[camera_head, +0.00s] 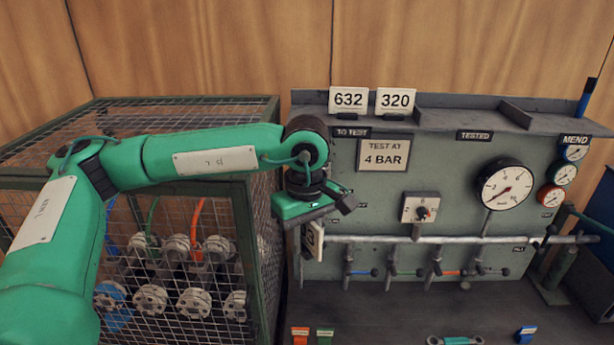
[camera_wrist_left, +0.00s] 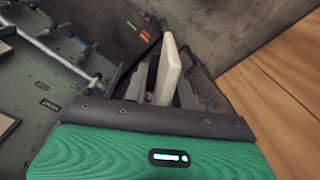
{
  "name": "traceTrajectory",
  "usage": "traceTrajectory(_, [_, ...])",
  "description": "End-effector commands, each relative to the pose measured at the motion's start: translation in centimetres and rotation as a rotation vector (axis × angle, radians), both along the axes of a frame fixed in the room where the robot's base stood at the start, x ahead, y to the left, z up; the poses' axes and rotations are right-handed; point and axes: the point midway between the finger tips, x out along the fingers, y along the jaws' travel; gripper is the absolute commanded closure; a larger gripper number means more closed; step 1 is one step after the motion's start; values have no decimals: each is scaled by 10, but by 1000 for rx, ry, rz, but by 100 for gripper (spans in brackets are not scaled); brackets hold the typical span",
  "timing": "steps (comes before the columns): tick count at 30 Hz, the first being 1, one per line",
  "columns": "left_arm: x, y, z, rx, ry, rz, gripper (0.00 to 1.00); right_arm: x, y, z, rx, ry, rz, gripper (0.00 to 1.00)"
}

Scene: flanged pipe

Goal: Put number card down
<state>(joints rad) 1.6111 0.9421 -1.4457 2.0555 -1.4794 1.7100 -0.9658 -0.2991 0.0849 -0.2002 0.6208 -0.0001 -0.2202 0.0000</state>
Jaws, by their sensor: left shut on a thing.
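My left gripper (camera_head: 318,222) points down in front of the left part of the grey test panel. It is shut on a white number card (camera_head: 314,240), which hangs below it, seen nearly edge-on; its number cannot be read. In the left wrist view the card (camera_wrist_left: 169,70) stands as a pale slab between the fingers (camera_wrist_left: 165,92). Two other number cards, 632 (camera_head: 348,100) and 320 (camera_head: 395,101), stand upright side by side on the panel's top shelf above the "TO TEST" label (camera_head: 352,132). My right gripper is not in view.
The shelf (camera_head: 455,101) is bare above the "TESTED" label (camera_head: 474,135), up to a divider (camera_head: 528,114). A mesh cage (camera_head: 180,108) with flanged parts stands at left. A pipe with valves (camera_head: 434,262) and a gauge (camera_head: 506,186) are on the panel. Coloured tags (camera_head: 300,335) lie in front.

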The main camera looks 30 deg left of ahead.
Motion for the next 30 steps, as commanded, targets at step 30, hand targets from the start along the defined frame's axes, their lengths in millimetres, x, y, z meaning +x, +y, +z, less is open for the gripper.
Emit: traceTrajectory(30, [-83,-36,-324,-20,-1,-1067,96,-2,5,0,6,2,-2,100])
